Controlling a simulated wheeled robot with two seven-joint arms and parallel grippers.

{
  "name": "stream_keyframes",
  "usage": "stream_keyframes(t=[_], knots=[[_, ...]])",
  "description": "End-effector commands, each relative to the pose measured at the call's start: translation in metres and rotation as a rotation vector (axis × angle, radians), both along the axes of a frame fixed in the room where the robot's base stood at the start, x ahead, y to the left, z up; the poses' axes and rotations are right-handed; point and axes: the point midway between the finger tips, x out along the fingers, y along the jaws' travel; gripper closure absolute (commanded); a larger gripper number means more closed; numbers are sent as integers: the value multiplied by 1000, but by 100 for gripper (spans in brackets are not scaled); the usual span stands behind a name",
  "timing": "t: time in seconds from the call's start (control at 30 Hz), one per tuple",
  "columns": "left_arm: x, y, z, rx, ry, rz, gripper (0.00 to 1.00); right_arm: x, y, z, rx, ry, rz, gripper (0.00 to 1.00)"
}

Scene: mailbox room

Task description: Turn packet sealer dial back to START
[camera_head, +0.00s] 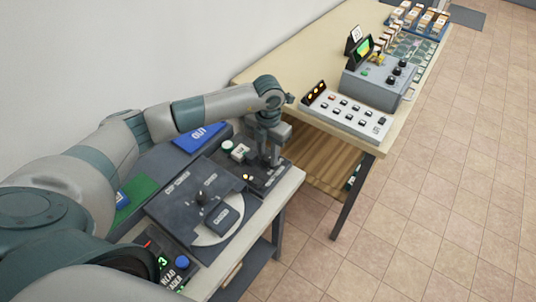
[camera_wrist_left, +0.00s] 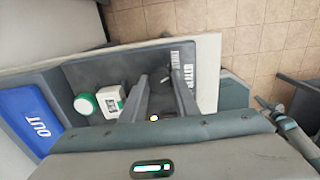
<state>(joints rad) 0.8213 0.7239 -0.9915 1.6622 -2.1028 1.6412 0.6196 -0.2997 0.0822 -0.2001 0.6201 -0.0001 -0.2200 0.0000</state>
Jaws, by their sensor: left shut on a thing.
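The packet sealer's dark panel (camera_head: 263,183) lies at the near table's right end. It also shows in the wrist view (camera_wrist_left: 85,72). My left gripper (camera_head: 273,158) points down onto this panel. In the wrist view its two fingers (camera_wrist_left: 160,100) stand close together over the panel, beside white lettering too blurred to read surely. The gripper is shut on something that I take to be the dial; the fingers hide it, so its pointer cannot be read. My right gripper is not in view.
A green round button (camera_head: 227,144) and a white block (camera_head: 240,152) sit beside the gripper. A blue OUT tray (camera_head: 200,136) lies behind. A grey machine (camera_head: 380,82) stands on the far table. Tiled floor is clear at right.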

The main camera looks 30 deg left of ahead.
Motion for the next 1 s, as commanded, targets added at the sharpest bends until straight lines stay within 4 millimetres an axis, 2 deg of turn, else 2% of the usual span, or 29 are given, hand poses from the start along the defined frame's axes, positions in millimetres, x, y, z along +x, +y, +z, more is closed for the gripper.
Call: stream_keyframes(t=[0.03,0.1,0.57,0.77,1.0], knots=[[2,1,2,0,-4,1,70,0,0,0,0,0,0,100],[1,1,2,0,-4,1,54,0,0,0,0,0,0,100],[1,0,5,0,-2,0,54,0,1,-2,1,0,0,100],[2,0,23,-1,-5,0,54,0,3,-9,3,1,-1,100],[2,1,65,0,-7,-1,54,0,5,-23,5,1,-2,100]])
